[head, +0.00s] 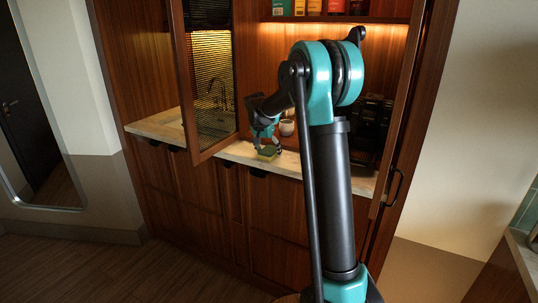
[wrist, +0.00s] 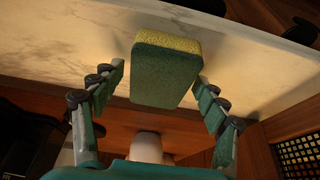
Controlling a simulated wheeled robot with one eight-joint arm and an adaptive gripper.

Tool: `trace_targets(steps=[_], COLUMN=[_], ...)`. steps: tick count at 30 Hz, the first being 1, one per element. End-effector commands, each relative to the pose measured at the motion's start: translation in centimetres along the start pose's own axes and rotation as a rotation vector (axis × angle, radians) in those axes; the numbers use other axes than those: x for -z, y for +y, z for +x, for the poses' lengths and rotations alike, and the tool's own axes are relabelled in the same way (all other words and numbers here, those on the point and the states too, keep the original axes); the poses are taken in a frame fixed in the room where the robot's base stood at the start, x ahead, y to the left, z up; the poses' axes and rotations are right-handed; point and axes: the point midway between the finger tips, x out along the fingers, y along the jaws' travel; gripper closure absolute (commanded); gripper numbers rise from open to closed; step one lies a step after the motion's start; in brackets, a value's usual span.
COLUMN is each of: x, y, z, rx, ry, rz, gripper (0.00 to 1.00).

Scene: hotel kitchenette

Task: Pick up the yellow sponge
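The yellow sponge (wrist: 165,72) shows in the wrist view as a block with a large dark green face toward the camera and a yellow layer along its upper edge. It rests on the pale marble counter (wrist: 60,40), and in the head view the sponge (head: 267,153) is near the counter's front edge. My gripper (wrist: 160,95) is open, with one finger on each side of the sponge. A gap shows at the left finger; the right finger is very close, and contact cannot be told. In the head view my gripper (head: 266,143) is right at the sponge, partly covering it.
A white cup (head: 287,127) stands behind the sponge; it also shows in the wrist view (wrist: 146,147). An open cabinet door with a ribbed glass panel (head: 212,93) stands left of my gripper. A dark appliance (head: 370,125) is at the right of the niche.

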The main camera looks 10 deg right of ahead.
Motion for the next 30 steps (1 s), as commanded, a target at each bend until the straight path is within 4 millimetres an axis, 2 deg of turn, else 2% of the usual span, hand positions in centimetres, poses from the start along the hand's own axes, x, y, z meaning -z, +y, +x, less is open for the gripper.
trace_targets(steps=[1, 5, 6, 20, 26, 30], x=[0.0, 0.0, 0.0, 0.2, 1.2, 2.6], y=[0.0, 0.0, 0.0, 0.0, 0.0, 0.0], z=[0.0, 0.0, 0.0, -0.5, -2.9, -6.4], rx=[0.000, 0.000, 0.000, 0.000, 0.000, 0.000], ry=[0.000, 0.000, 0.000, 0.000, 0.000, 0.000], rz=[0.000, 0.000, 0.000, 0.000, 0.000, 0.000], gripper=[0.37, 0.53, 0.55, 0.57, 0.57, 0.57])
